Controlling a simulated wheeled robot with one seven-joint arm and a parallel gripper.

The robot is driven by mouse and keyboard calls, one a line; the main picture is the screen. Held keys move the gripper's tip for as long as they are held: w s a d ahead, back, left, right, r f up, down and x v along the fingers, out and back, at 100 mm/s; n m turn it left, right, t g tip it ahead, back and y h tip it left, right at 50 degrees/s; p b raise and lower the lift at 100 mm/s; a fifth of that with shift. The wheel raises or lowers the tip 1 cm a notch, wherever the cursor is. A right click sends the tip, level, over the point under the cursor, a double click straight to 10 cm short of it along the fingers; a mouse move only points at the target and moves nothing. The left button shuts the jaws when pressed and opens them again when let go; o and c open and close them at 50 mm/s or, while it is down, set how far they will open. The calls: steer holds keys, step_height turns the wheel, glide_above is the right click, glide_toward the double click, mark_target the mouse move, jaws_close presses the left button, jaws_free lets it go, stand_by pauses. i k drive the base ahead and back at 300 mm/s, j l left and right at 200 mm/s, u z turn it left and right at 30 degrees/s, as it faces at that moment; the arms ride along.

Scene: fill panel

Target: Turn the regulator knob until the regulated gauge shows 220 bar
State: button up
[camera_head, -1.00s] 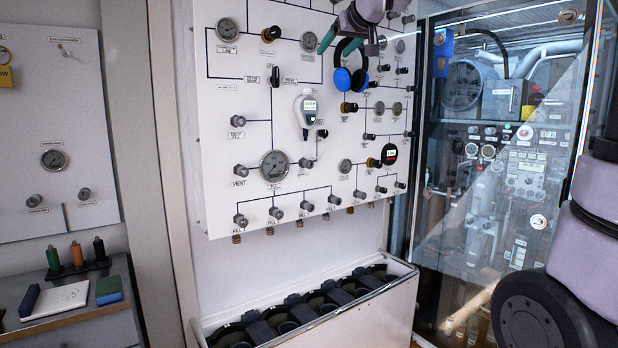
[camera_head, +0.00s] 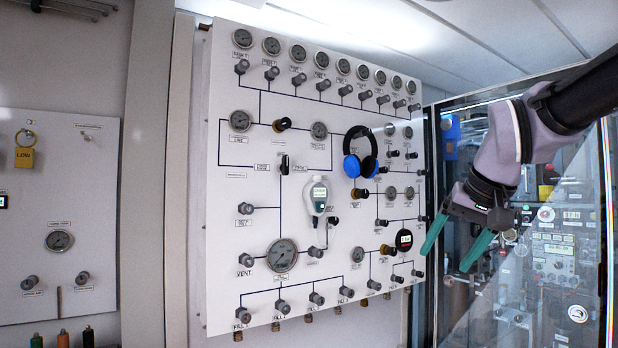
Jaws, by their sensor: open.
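The white fill panel (camera_head: 225,200) carries gauges and knobs joined by dark lines. A black knob with a brass base (camera_head: 282,125) sits between two upper gauges, a left one (camera_head: 240,121) and a right one (camera_head: 319,131). Similar brass-based knobs sit under the headphones (camera_head: 360,193) and beside a round black digital gauge (camera_head: 404,240). The small labels are too blurred to tell surely which are the regulator knob and regulated gauge; needle readings are unreadable. My gripper (camera_head: 446,261) is open and empty, teal fingers pointing down-left, at the panel's right edge in the picture, apart from these knobs.
Blue headphones (camera_head: 352,166) and a white handheld meter (camera_head: 319,196) hang on the panel's front. A large gauge (camera_head: 282,256) and several valve knobs fill the lower part. A glass-fronted cabinet (camera_head: 545,215) stands right. A side panel with a yellow tag (camera_head: 25,157) is left.

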mark_target(285, 122)
steer(key=i+l+u, duration=0.25)
steer(key=i, duration=0.15)
steer(key=i+l+u, duration=0.3)
steer(key=i, duration=0.05)
